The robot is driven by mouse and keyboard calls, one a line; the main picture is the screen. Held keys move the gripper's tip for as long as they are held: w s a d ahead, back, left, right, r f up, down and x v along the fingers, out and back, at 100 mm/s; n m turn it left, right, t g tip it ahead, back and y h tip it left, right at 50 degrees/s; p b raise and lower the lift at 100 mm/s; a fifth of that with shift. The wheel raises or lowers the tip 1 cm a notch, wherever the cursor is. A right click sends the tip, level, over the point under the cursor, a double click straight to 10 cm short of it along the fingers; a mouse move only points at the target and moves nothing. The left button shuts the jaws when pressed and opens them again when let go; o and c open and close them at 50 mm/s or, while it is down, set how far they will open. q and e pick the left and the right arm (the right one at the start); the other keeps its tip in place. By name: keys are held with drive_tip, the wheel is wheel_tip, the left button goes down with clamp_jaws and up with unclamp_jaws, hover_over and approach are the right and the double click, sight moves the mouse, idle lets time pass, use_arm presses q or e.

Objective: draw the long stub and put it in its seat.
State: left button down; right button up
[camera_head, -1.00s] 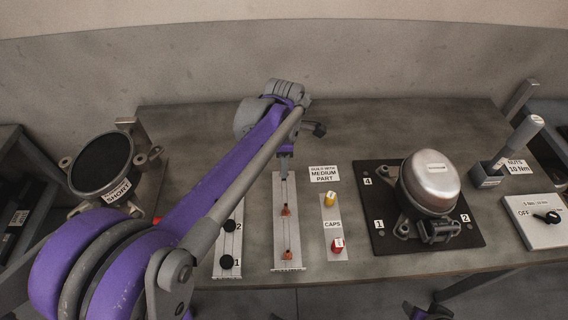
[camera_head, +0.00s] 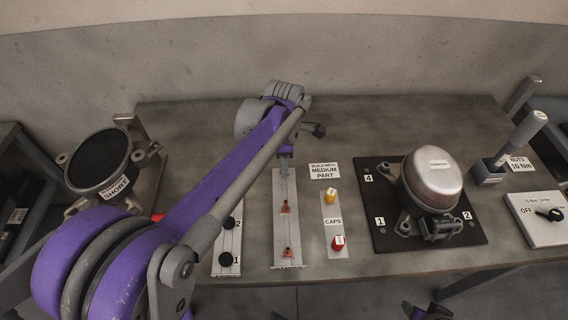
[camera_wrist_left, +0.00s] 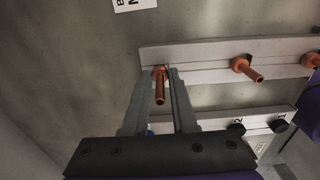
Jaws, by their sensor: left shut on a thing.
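My left gripper (camera_head: 285,167) is over the far end of a pale rail (camera_head: 286,232) on the table. In the left wrist view its two fingers (camera_wrist_left: 164,78) are shut around a copper stub (camera_wrist_left: 160,88) at one end of that rail. I cannot tell whether the stub's foot is clear of the rail. Two more copper stubs (camera_head: 286,208) (camera_head: 288,252) stand on the rail, and one also shows in the left wrist view (camera_wrist_left: 247,69). The compressor (camera_head: 431,180), a silver dome, sits on a black numbered plate (camera_head: 386,238). I cannot make out the stub's seat. My right gripper is not visible.
A rail with black knobs (camera_head: 226,259) lies left of the stub rail. A strip with a yellow cap (camera_head: 331,197) and a red cap (camera_head: 338,242) lies to its right. A black round part labelled SHORT (camera_head: 98,160) is far left. A switch box (camera_head: 540,220) is far right.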

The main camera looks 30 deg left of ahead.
use_arm(q)
drive_tip(key=shift+f, duration=0.5)
drive_tip(key=c, duration=0.6)
unclamp_jaws()
drive_tip(key=shift+c, duration=0.2)
wheel_tip(320, 180, up, 11)
drive_tip(key=shift+f+p, duration=0.1)
drive_tip(key=shift+p, duration=0.2)
